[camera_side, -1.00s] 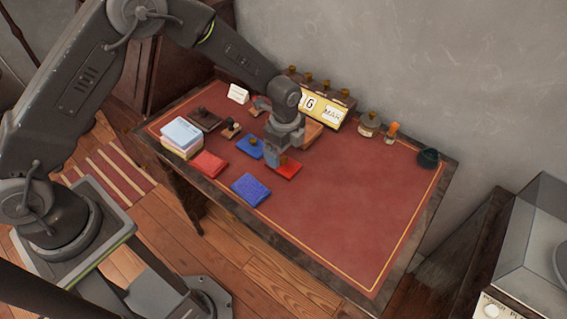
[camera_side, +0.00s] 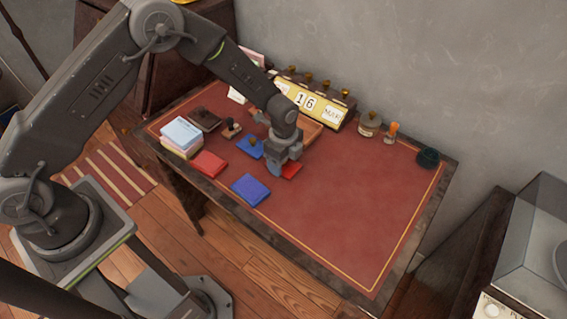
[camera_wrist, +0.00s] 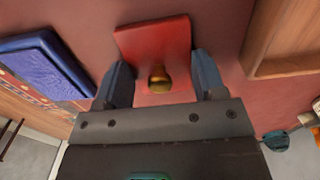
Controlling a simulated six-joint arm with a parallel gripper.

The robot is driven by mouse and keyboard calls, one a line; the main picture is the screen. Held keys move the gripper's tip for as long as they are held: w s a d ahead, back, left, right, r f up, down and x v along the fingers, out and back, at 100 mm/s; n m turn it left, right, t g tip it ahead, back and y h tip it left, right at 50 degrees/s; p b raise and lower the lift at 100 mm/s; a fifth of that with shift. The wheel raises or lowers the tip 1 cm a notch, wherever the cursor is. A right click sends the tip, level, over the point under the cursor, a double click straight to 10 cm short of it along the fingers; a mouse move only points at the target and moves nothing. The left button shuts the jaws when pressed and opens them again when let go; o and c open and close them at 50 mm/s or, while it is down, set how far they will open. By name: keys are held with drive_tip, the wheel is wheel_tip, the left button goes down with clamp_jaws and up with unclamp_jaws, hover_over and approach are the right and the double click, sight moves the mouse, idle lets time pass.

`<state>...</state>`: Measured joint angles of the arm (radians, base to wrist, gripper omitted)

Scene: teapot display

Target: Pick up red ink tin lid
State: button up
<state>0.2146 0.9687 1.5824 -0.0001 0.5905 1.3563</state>
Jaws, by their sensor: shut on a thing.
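The red ink tin lid (camera_wrist: 152,38) is a flat red square with a brass knob (camera_wrist: 158,78), seen between my fingers in the wrist view. In the side view only a red strip of the lid (camera_side: 292,171) shows beside my gripper, and the rest is hidden. My gripper (camera_wrist: 161,72) points down at the lid with one blue finger on each side and is shut on it. I cannot tell whether the lid is clear of the surface below.
A red pad (camera_side: 208,163) and a blue pad (camera_side: 250,189) lie to the left on the red-topped desk (camera_side: 345,220). A blue lid with a knob (camera_side: 249,147) is close by. A wooden tray (camera_wrist: 284,40) and a calendar (camera_side: 308,103) stand behind. The desk's right side is clear.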

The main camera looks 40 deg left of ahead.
drive_tip(key=shift+c, duration=1.4)
